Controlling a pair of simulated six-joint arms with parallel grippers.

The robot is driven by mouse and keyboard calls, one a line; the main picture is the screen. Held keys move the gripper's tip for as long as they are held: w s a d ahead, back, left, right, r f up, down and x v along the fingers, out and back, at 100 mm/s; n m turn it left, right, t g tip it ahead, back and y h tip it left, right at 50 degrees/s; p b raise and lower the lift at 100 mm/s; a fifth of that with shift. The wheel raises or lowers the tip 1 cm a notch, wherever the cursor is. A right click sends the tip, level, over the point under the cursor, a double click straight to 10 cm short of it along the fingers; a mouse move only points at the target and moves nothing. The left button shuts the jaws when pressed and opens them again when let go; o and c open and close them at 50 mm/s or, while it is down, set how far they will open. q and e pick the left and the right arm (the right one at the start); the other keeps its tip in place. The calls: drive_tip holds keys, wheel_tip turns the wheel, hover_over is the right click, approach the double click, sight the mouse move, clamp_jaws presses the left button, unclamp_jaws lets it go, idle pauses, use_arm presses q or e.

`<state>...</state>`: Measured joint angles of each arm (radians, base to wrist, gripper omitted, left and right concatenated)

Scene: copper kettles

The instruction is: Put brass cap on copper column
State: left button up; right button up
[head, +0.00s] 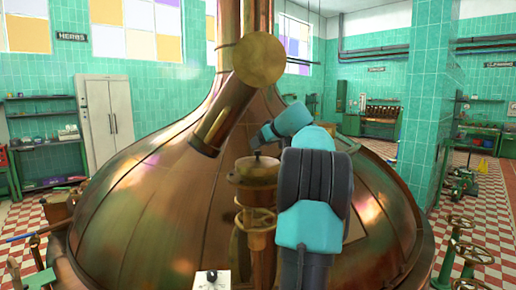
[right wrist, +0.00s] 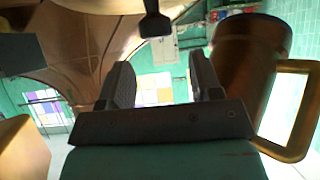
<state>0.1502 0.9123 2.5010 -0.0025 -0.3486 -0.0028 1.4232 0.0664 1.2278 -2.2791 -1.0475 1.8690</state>
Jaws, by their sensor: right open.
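The copper column (head: 257,218) stands upright in front of the big copper kettle in the head view, with a handwheel around it. A round brass cap (head: 257,169) with a small dark knob sits on its top; I cannot tell whether it is fully seated. My right gripper (head: 262,136) is just above and beside the knob, partly hidden behind its own teal wrist. In the right wrist view the gripper (right wrist: 158,62) is open, with nothing between its fingers. A dark knob (right wrist: 155,24) shows beyond the fingertips, apart from them. My left gripper is not in view.
The copper kettle (head: 130,225) fills the middle. A tilted brass tube (head: 222,115) with a round brass end stands above the column, close to my right gripper. The wrist view shows a brass cylinder (right wrist: 240,65) with a loop handle beside the fingers. Handwheels (head: 473,252) stand at the right.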

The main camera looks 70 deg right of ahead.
drive_tip(key=v, duration=0.9)
drive_tip(key=shift+r, duration=0.1)
